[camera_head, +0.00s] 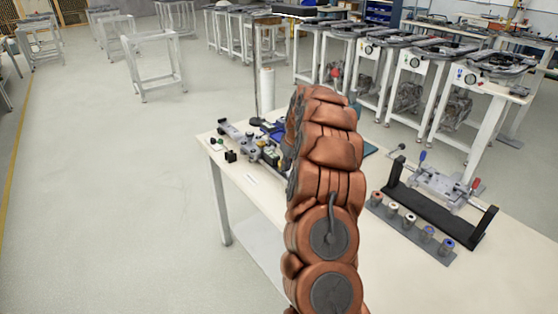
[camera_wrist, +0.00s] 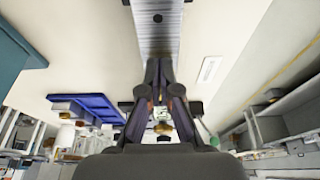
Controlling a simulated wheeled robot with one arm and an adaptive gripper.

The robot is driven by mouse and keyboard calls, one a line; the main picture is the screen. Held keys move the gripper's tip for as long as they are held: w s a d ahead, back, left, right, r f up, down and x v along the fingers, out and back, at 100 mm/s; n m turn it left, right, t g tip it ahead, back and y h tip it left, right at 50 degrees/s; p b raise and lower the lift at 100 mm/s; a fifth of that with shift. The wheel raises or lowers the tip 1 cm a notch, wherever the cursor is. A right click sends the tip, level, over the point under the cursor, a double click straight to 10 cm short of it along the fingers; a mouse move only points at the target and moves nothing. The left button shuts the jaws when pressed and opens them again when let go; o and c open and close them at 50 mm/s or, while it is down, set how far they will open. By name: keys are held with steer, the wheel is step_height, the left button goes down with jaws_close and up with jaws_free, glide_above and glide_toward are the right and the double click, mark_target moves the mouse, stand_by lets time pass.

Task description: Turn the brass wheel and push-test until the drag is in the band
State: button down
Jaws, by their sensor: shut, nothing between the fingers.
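My gripper (camera_wrist: 160,64) shows in the wrist view with its two dark fingers brought together and empty. The fingertips lie close to the end of a grey metal rail (camera_wrist: 160,40); I cannot tell whether they touch it. A small round dark fitting (camera_wrist: 157,18) sits on the rail. In the head view my copper-coloured arm hides the gripper. A grey rail fixture (camera_head: 236,134) with clamps lies on the bench left of the arm, partly hidden by it.
A black fixture (camera_head: 430,207) with a metal block and blue and red handles stands on the bench (camera_head: 380,255) to the right. Several spools stand on a grey strip (camera_head: 405,225) before it. A blue tray (camera_wrist: 92,104) shows in the wrist view. Open floor (camera_head: 110,180) lies left.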

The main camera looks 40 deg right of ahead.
steer(key=shift+s+r, duration=0.1)
steer(key=shift+s, duration=0.05)
steer(key=shift+s+r+b, duration=0.4)
steer(key=shift+s+r, duration=0.05)
steer(key=shift+s, duration=0.25)
steer(key=shift+s+r+b, duration=0.35)
steer(key=shift+s+r, duration=0.1)
steer(key=shift+s, duration=0.2)
steer(key=shift+r, duration=0.1)
steer(key=shift+r, duration=0.9)
step_height(320, 180, up, 5)
steer(key=shift+r+p, duration=0.1)
steer(key=shift+p, duration=0.2)
steer(key=shift+a, duration=0.15)
